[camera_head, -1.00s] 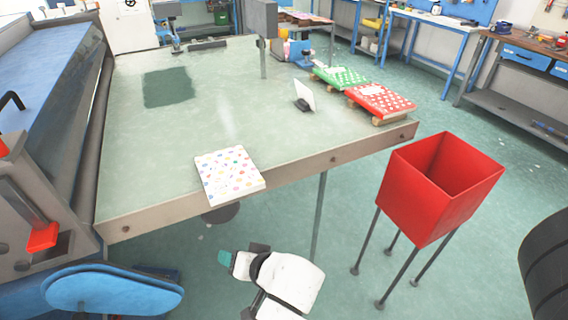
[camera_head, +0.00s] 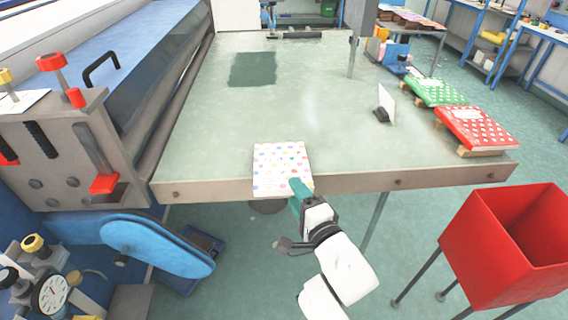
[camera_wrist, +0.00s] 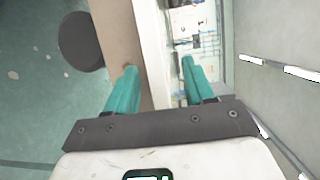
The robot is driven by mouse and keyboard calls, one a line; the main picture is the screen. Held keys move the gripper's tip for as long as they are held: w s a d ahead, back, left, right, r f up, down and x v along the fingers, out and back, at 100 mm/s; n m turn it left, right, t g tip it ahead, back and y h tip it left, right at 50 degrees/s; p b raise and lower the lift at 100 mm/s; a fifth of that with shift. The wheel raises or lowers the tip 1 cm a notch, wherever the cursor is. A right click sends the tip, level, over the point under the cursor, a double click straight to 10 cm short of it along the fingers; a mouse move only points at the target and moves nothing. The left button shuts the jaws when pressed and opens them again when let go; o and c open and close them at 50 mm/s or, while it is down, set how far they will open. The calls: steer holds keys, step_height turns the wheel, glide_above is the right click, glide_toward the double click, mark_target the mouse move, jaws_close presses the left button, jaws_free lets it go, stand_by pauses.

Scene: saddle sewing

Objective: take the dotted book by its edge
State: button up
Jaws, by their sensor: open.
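The dotted book (camera_head: 280,164), white with coloured dots, lies flat at the front edge of the table (camera_head: 345,150), its near end sticking out slightly over it. My gripper (camera_head: 296,184) is at the book's near right corner, its teal fingers pointing at the edge. In the wrist view, turned on its side, my gripper (camera_wrist: 158,64) is open. The book's pale edge (camera_wrist: 150,45) lies ahead between the two fingers, one on the lower side and one on the upper. I cannot tell whether either finger touches it.
A red bin on legs (camera_head: 480,235) stands at the right. Green (camera_head: 436,92) and red dotted (camera_head: 478,128) books lie at the table's right edge, near a small white panel (camera_head: 387,104). A machine with red knobs (camera_head: 55,140) is at the left. The table's middle is clear.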

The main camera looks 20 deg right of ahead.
mark_target(281, 166)
steer(key=w, duration=0.1)
steer(key=w+p, duration=0.1)
steer(key=w, duration=0.1)
steer(key=w+p, duration=0.1)
steer(key=shift+w+a+f, duration=0.1)
steer(key=shift+w+f, duration=0.15)
steer(key=shift+w+f+p, duration=0.15)
steer(key=shift+w+p, duration=0.15)
steer(key=shift+w, duration=0.1)
steer(key=shift+c, duration=0.3)
jaws_close()
